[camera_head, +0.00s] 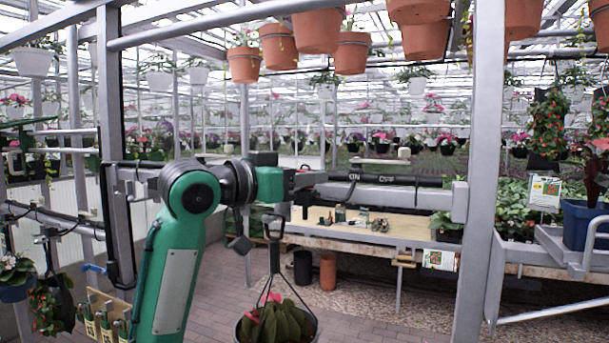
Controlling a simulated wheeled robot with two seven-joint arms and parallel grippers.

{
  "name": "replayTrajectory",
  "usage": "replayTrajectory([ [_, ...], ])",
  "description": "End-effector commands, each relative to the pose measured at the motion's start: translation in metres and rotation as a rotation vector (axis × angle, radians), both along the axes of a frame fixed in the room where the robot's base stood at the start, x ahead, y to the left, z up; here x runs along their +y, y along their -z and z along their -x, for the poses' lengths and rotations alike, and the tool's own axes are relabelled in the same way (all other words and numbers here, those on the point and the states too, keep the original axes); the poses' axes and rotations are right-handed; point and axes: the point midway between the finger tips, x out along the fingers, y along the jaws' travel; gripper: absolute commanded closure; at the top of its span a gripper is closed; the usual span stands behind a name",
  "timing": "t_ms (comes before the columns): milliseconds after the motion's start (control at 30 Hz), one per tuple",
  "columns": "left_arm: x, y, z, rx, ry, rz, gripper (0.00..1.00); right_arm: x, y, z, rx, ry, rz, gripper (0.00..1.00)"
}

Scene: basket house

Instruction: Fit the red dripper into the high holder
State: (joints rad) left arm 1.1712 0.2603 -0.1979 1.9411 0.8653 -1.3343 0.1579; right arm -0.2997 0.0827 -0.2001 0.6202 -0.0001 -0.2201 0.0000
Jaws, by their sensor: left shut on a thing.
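My left gripper (302,181) is in front of a grey and black pipe marked ON and OFF (375,181). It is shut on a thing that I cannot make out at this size. Below it a dark pot with a leafy plant (275,325) hangs from a black hanger (273,229). I cannot pick out the high holder. My right gripper is not in view.
Grey posts (480,170) stand on both sides, and terracotta pots (317,30) hang overhead. A wooden bench (350,232) with small items is behind the pipe. The brick floor (225,275) looks clear.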

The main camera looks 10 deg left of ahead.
Motion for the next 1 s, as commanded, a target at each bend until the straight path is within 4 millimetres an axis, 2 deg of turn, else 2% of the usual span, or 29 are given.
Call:
replayTrajectory([
  [133,0.0,0.0,0.0,0.0,0.0,0.0,0.83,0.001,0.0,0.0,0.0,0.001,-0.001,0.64],
  [167,0.0,0.0,0.0,0.0,0.0,0.0,0.64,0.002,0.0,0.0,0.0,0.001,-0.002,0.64],
  [267,0.0,0.0,0.0,0.0,0.0,0.0,0.44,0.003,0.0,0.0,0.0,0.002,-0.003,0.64],
  [667,0.006,0.001,0.005,-0.001,-0.002,0.001,0.44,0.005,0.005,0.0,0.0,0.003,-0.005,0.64],
  [767,0.016,0.003,0.016,-0.003,-0.003,-0.002,0.44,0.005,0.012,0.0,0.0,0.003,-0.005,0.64],
  [1000,0.052,0.004,0.058,-0.005,-0.004,-0.001,0.44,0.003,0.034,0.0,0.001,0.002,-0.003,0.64],
])
